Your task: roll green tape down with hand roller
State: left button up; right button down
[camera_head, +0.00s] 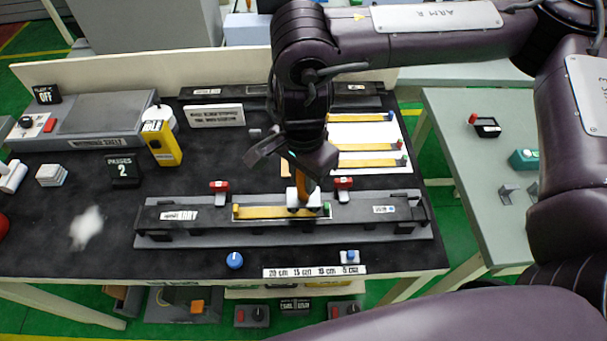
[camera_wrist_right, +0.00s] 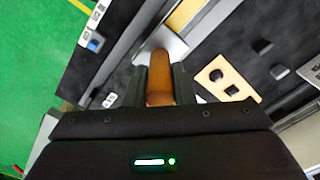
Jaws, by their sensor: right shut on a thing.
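The green tape is a tan strip (camera_head: 265,212) with a green tab (camera_head: 327,209) at its right end. It lies along the dark trim bar (camera_head: 365,212) at the front of the bench. The hand roller has a white head (camera_head: 303,199) and an orange-brown handle (camera_wrist_right: 160,75). My right gripper (camera_head: 307,178) is shut on the handle, with a finger on either side in the wrist view (camera_wrist_right: 162,85). The roller head is at the right part of the strip, close to the green tab; exact contact cannot be told. My left gripper is not in view.
Red clamps (camera_head: 220,186) (camera_head: 344,184) stand behind the bar. Other tapes (camera_head: 367,163) lie on a white sheet behind, partly hidden by my arm. A sign (camera_head: 124,169) reads "PASSES 2". A blue knob (camera_head: 234,260) and a ruler strip (camera_head: 300,272) are in front.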

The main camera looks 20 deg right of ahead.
jog(key=shift+r+p, duration=2.35)
jog(key=shift+r, duration=0.55)
jog(key=shift+f, duration=0.1)
